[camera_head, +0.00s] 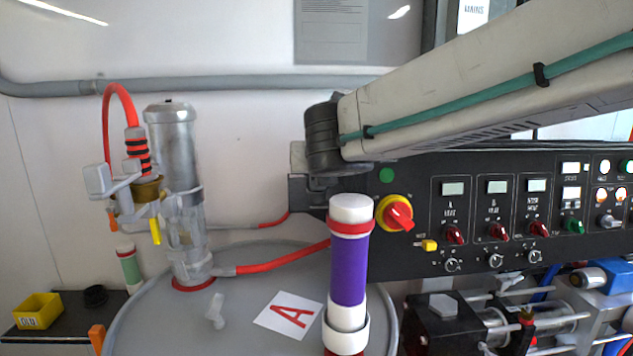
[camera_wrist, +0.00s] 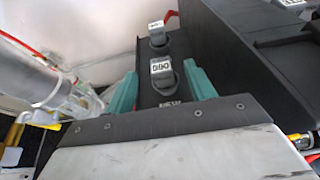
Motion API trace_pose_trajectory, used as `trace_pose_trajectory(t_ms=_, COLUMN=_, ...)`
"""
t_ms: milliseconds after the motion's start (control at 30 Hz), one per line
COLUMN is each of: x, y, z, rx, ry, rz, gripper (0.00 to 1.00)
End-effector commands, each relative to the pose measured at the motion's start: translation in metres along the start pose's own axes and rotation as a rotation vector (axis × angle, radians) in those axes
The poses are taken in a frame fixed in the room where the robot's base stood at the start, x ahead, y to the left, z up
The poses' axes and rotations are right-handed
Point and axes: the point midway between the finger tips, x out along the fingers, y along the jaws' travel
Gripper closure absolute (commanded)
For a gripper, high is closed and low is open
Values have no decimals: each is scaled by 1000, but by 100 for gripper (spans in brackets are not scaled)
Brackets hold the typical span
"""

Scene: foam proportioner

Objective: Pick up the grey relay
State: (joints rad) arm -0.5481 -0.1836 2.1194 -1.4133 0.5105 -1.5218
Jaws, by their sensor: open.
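In the wrist view, two dark grey blocks with white number labels stand in a row on a black panel or ledge. The nearer grey block (camera_wrist: 163,78) lies between the two teal fingers of my gripper (camera_wrist: 161,78). The farther grey block (camera_wrist: 157,36) is beyond the fingertips. Either could be the grey relay; the labels are too blurred to read surely. My gripper is open and does not appear to touch the nearer block. In the head view my arm crosses from the upper right and hides the fingers and these blocks.
A black control panel (camera_head: 480,225) with knobs and displays stands at the right. A purple-banded cylinder (camera_head: 349,265) stands upright in front. A metal-and-clear cylinder (camera_head: 175,170) with a red hose stands at left. A yellow box (camera_head: 39,310) sits at the lower left.

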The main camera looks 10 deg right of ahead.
Motion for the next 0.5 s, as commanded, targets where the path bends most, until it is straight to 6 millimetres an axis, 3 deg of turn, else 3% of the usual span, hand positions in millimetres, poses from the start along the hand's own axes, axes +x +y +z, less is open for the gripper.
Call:
trace_pose_trajectory(t_ms=67, x=6, y=0, z=-15, rx=-2, ry=3, rz=1, gripper=45)
trace_pose_trajectory(t_ms=500, x=54, y=2, z=-11, rx=-1, ry=2, rz=1, gripper=45)
